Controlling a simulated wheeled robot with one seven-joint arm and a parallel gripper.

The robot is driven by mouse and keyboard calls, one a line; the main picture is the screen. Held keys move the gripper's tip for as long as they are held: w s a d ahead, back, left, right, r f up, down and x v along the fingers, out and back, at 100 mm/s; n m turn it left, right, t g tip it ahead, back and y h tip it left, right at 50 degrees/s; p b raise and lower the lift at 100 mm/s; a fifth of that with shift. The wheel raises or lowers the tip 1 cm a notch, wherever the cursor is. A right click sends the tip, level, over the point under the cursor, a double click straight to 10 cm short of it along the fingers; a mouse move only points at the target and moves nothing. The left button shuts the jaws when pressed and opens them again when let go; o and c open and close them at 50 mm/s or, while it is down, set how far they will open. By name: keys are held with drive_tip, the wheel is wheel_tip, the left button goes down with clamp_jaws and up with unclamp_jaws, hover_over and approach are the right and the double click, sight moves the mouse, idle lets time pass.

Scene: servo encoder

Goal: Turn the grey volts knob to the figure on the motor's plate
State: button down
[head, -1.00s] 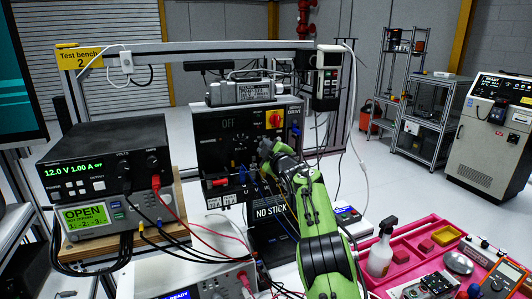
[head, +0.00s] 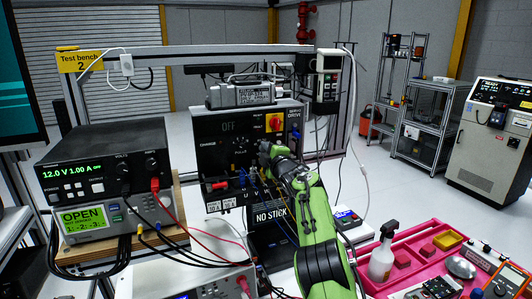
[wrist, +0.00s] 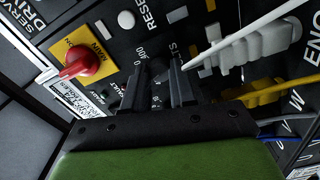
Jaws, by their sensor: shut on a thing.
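My gripper (wrist: 158,88) is at the front of the black servo drive panel (head: 212,150). In the wrist view its two dark fingers stand on either side of the grey volts knob (wrist: 158,76), shut on it. The fingers hide most of the knob, so where its pointer stands cannot be told. Part of a scale and the end of the word VOLTS show beside the fingers. The grey motor (head: 240,92) lies on top of the drive in the head view. Its plate (head: 261,95) faces forward, but its figures are too small to read.
A red rotary switch (wrist: 82,62) on a yellow plate is beside the fingers. White, yellow and blue plugs (wrist: 250,48) with leads crowd the other side. A power supply (head: 100,160) stands left. A pink tray (head: 412,245) with a spray bottle is at right.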

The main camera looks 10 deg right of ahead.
drive_tip(key=shift+f, duration=0.1)
drive_tip(key=c, duration=0.9)
unclamp_jaws()
drive_tip(key=shift+s+b, duration=0.25)
drive_tip(key=shift+b, duration=0.15)
drive_tip(key=s+d+b, duration=0.3)
drive_tip(key=s+b, duration=0.5)
drive_tip(key=s, duration=0.7)
